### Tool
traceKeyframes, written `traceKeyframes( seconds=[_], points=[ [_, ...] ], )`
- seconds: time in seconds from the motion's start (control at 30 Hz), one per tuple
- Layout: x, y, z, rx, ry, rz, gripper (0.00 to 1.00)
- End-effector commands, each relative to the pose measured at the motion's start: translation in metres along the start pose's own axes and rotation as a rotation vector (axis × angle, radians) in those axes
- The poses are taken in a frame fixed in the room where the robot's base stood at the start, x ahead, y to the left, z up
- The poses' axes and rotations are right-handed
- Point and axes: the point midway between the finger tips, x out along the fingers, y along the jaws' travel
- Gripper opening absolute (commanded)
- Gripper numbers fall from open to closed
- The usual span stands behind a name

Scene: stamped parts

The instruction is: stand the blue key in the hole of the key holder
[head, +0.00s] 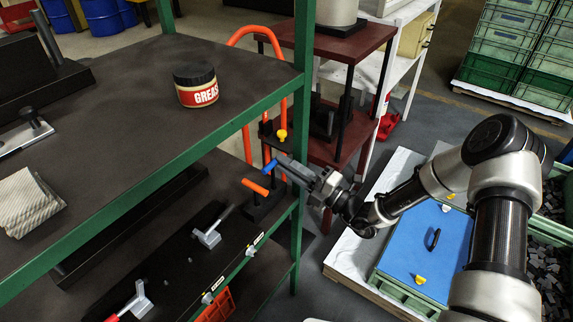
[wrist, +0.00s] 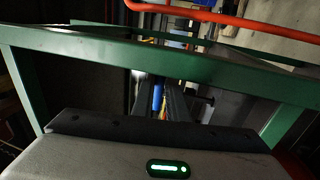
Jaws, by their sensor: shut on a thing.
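My gripper (head: 280,163) is at the shelf's right front corner in the head view, shut on the blue key (head: 270,167). The blue key also shows in the wrist view (wrist: 157,97), between the dark fingers (wrist: 160,105). A dark block that looks like the key holder (head: 262,206) is on the lower shelf, below my gripper. An orange key (head: 255,187) is at this block. A yellow knob-like piece (head: 282,134) shows behind my gripper. The blue key is above the block and apart from it. The hole is too small or hidden to make out.
The green shelf frame (head: 225,129) and its post (head: 304,60) are close to my gripper. A grease jar (head: 196,86) stands on the upper shelf. The lower shelf holds clamps (head: 210,235). An orange tubular rail (head: 245,36) stands behind the post.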

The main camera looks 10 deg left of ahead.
Motion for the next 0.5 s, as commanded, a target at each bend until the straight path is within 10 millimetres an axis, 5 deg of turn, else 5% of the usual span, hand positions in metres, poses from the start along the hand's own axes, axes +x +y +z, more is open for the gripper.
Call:
traceKeyframes(
  seconds=[0.5],
  points=[
    [-0.003, -0.014, 0.000, 0.000, 0.000, 0.001, 0.00]
  ],
)
